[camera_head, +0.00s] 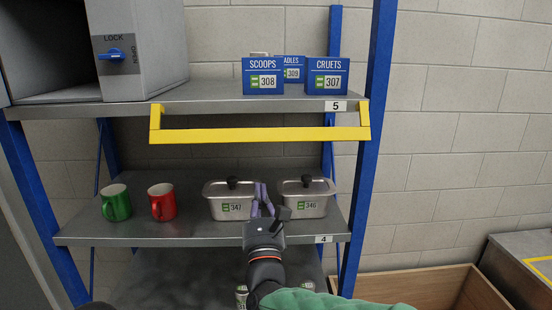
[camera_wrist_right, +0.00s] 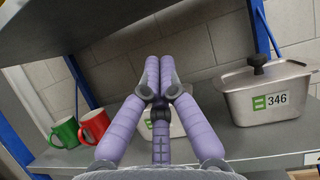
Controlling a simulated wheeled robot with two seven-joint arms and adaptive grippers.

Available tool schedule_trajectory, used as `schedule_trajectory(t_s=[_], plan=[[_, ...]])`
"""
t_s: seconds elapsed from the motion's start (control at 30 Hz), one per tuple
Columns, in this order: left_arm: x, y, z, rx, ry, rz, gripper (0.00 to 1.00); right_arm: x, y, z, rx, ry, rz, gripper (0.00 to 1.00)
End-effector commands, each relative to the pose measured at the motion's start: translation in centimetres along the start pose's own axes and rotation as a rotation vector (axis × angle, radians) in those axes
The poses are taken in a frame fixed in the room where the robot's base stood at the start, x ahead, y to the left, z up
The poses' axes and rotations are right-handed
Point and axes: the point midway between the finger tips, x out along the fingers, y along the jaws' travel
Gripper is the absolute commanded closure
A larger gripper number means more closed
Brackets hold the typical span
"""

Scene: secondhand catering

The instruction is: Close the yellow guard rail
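The yellow guard rail (camera_head: 258,135) spans the front of the upper shelf (camera_head: 215,98), the one labelled 5. Its bar sits just below the shelf's front edge, between two short yellow end arms. My right gripper (camera_head: 262,192) is below the rail, in front of the lower shelf and between two steel containers. Its purple fingers do not touch the rail. In the right wrist view the fingertips (camera_wrist_right: 159,60) are together with nothing seen between them. The rail does not show in that view. My left gripper is not visible.
On the lower shelf (camera_head: 160,232) stand a green mug (camera_head: 116,204), a red mug (camera_head: 162,203) and lidded steel containers 347 (camera_head: 226,208) and 346 (camera_head: 311,205). Above are a grey locker (camera_head: 150,40) and blue label boxes (camera_head: 327,76). A blue post (camera_head: 372,120) stands right.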

Motion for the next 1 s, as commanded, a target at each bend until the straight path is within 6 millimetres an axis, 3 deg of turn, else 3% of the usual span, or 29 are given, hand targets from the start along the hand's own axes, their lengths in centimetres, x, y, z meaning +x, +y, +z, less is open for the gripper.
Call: schedule_trajectory(t_s=[0.1, 0.2, 0.37, 0.9, 1.0], plan=[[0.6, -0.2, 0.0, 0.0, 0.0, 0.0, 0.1, -0.2, -0.6, 2.6, 0.118, -0.059, -0.033, 1.0], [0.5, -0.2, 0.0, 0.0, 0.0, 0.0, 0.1, 0.1, -0.8, 3.4, 0.154, -0.074, -0.042, 1.0], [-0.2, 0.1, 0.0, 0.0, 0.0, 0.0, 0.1, 1.7, -0.9, 3.6, 0.156, -0.073, -0.043, 1.0], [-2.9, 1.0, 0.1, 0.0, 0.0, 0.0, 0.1, 9.8, -1.2, 4.1, 0.153, -0.071, -0.042, 1.0], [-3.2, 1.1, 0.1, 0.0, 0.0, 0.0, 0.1, 9.2, -1.3, 4.9, 0.154, -0.072, -0.039, 1.0]])
